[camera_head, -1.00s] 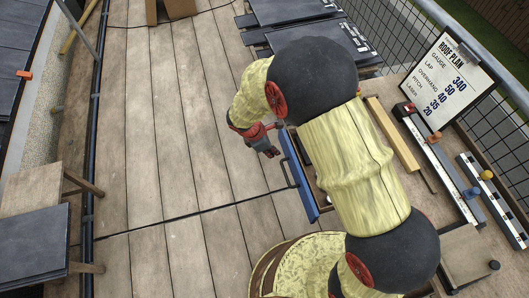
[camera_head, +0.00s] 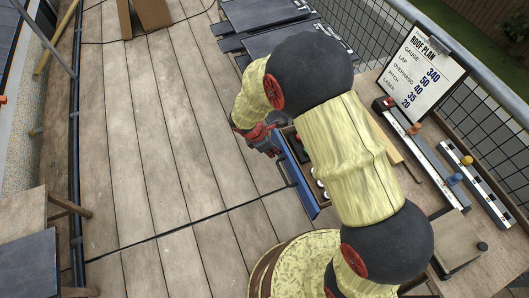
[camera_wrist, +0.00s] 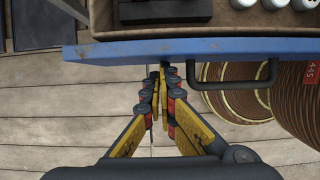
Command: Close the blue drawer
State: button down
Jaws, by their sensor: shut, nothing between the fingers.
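The blue drawer (camera_head: 299,179) stands pulled out from the bench, partly hidden behind my arm in the head view. Its blue front (camera_wrist: 130,50) runs across the upper part of the wrist view, with a dark bar handle (camera_wrist: 235,84) right of centre. My gripper (camera_head: 272,149) is at the far end of the drawer front. In the wrist view my gripper (camera_wrist: 159,74) is shut and empty, its fingertips at the lower edge of the blue front, left of the handle. I cannot tell whether they touch it. White round items (camera_wrist: 275,4) and a dark block (camera_wrist: 165,10) lie inside the drawer.
The roof plan board (camera_head: 424,72) stands at the back of the bench on the right. Rulers with coloured knobs (camera_head: 420,145) lie on the bench. Dark slates (camera_head: 262,14) are stacked at the top. Wooden decking (camera_head: 150,150) left of the drawer is clear.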

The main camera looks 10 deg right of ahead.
jog(key=w+d+p, duration=0.1)
jog(key=w+d, duration=0.1)
jog(key=d, duration=0.4)
jog(key=w+d+p, duration=0.1)
jog(key=d+p, duration=0.1)
jog(key=d, duration=0.5)
jog(key=w+d+p, duration=0.1)
jog(key=w+d, duration=0.1)
jog(key=d, duration=0.4)
jog(key=shift+w+d, duration=0.35)
jog(key=a, duration=0.3)
jog(key=shift+s+a+p, duration=0.2)
jog(key=shift+s+p, duration=0.2)
jog(key=p+v, duration=0.3)
jog(key=v, duration=0.7)
jog(key=shift+s+a+p, duration=0.25)
jog(key=shift+a+p, duration=0.05)
jog(key=shift+p, duration=0.05)
